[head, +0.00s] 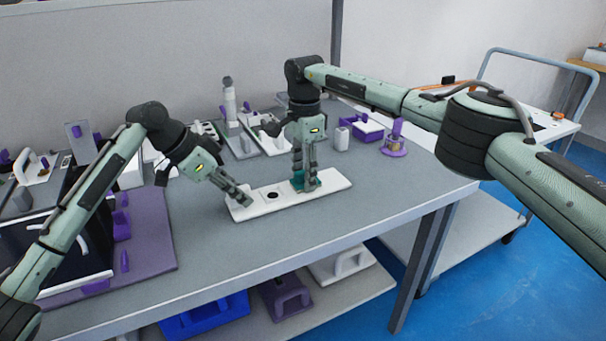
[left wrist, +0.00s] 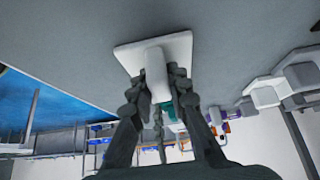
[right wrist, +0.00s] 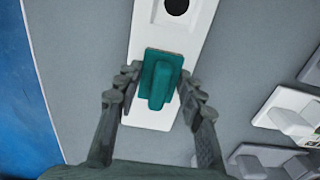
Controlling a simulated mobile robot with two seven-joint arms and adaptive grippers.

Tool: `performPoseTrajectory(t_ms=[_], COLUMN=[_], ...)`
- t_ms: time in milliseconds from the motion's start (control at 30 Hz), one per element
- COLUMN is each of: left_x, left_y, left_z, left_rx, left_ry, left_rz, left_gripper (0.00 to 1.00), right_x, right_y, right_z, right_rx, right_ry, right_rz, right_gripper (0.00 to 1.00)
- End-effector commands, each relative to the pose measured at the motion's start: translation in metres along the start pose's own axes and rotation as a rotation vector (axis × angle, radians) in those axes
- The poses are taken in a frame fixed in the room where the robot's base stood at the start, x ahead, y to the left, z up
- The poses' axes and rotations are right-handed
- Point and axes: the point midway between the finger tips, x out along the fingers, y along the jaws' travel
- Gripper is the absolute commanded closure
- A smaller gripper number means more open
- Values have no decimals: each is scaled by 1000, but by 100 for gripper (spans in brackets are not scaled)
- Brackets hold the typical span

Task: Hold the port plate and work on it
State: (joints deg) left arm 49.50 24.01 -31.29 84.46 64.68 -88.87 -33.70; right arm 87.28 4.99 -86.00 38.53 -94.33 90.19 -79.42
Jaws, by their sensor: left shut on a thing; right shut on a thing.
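The white port plate (head: 330,183) lies flat on the grey table, with a dark round hole (head: 272,195) near its middle. My left gripper (head: 243,199) is at the plate's left end. In the left wrist view its fingers are closed about a raised white handle (left wrist: 156,75) on the plate (left wrist: 185,45). My right gripper (head: 306,186) points down at the plate's right part. It is shut on a teal block with a raised grip, which shows in the right wrist view (right wrist: 160,80) resting over the plate (right wrist: 150,117). The block's underside is hidden.
A purple mat (head: 152,230) with a dark tray lies at left. Grey and white fixtures (head: 240,140) stand behind the plate. A purple stand (head: 395,145) is at the back right. Bare table lies in front of the plate. A cart (head: 555,125) stands to the right.

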Motion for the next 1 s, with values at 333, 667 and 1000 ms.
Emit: performPoseTrajectory(t_ms=[333,667,1000], left_x=[0,0,0], left_y=[0,0,0], left_z=[1,1,1], left_rx=[0,-1,-1], left_ry=[0,-1,-1], left_rz=[1,0,0], left_gripper=[100,100,100], right_x=[3,-2,-4], right_y=[2,1,1], right_z=[-35,-25,4], right_rx=[10,8,6], right_ry=[9,8,8], right_rz=[6,4,1], right_gripper=[85,85,85])
